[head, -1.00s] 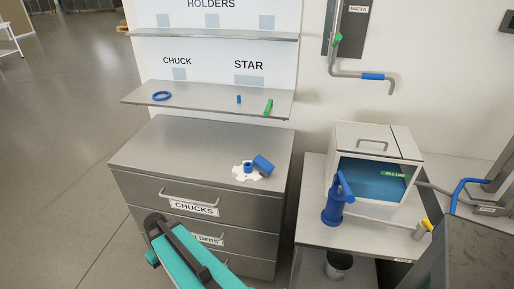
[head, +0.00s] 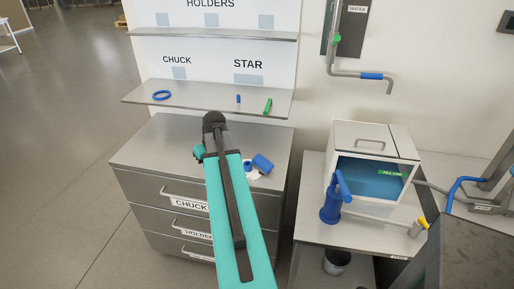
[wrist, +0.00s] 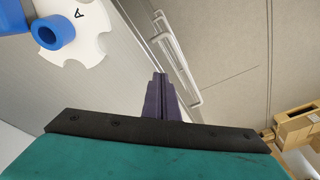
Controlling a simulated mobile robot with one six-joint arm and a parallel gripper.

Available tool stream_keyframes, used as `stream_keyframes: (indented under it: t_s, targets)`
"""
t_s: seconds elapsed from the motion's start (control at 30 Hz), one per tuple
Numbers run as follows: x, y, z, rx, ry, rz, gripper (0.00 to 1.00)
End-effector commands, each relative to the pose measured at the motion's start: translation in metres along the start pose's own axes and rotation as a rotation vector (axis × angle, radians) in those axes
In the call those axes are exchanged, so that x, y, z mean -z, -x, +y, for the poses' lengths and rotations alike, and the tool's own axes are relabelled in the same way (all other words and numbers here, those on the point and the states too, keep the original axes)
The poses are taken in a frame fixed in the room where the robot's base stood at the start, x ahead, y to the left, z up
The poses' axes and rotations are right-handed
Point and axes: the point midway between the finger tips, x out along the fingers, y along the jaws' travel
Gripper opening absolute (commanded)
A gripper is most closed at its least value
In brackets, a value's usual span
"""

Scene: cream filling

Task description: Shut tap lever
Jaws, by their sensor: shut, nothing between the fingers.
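The water pipe (head: 345,74) on the wall at the upper right has a green knob (head: 337,38) and a blue-sleeved spout (head: 372,77). A second small tap with a yellow lever (head: 423,223) sits at the right of the bench beside the tank (head: 376,140). I cannot tell which lever is meant. My gripper (wrist: 161,78) shows in the wrist view with its dark fingers together and nothing between them. It is over the drawer cabinet, away from both taps.
The drawer cabinet (head: 150,150) carries blue parts (head: 262,164) and a white notched plate (wrist: 85,35). A shelf (head: 205,97) above holds a blue ring (head: 162,95) and a green piece (head: 267,105). A blue pump-like device (head: 331,207) stands before the tank.

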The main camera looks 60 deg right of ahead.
Motion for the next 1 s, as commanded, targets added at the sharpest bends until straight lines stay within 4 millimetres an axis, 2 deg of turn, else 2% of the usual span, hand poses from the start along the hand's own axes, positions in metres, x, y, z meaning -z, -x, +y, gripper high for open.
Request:
stream_keyframes:
  t_s: [0.03,0.3,0.5,0.7,1.0]
  targets:
    - [0.001,0.015,0.02,-0.008,-0.015,0.015,0.0]
    - [-0.015,0.086,0.106,-0.045,-0.064,0.079,0.0]
    - [-0.034,0.134,0.157,-0.075,-0.091,0.116,0.0]
    - [-0.047,0.159,0.181,-0.092,-0.102,0.135,0.0]
    - [-0.049,0.162,0.184,-0.094,-0.103,0.137,0.0]
